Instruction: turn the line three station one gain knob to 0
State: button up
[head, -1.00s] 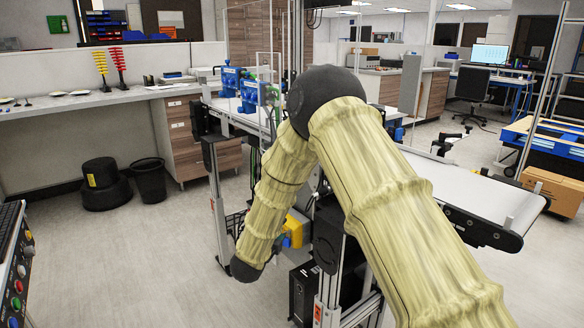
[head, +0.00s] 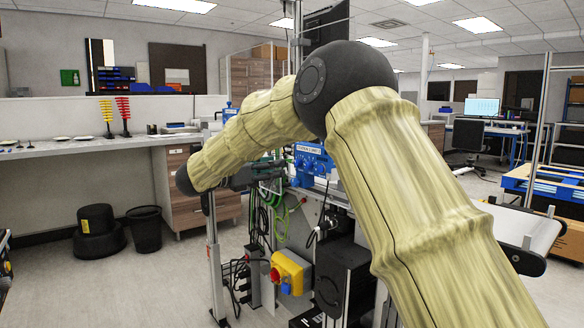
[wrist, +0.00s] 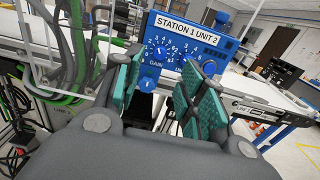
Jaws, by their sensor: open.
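In the wrist view a blue control box (wrist: 228,43) carries a label reading STATION 1 UNIT 2. Its blue gain knob (wrist: 160,52) sits at the left of the face, with a numbered dial around it and the word GAIN below. Its exact setting is too small to read surely. A second knob (wrist: 208,68) on the right is partly hidden by a finger. My gripper (wrist: 164,68) is open, its green-padded fingers in front of the box face, the gain knob showing between them. No contact shows. In the head view a blue box (head: 312,160) shows beside my arm; no line number is legible.
Green and grey cables (wrist: 75,45) hang left of my gripper. A white conveyor (wrist: 268,98) lies to the right. In the head view a yellow box with a red button (head: 291,271) is mounted below the blue box. Open floor lies at the left.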

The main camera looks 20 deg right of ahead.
aim_at(296, 164)
jog(key=x, duration=0.7)
jog(key=shift+w+d+f, duration=0.1)
jog(key=shift+d, duration=0.15)
grip_shut()
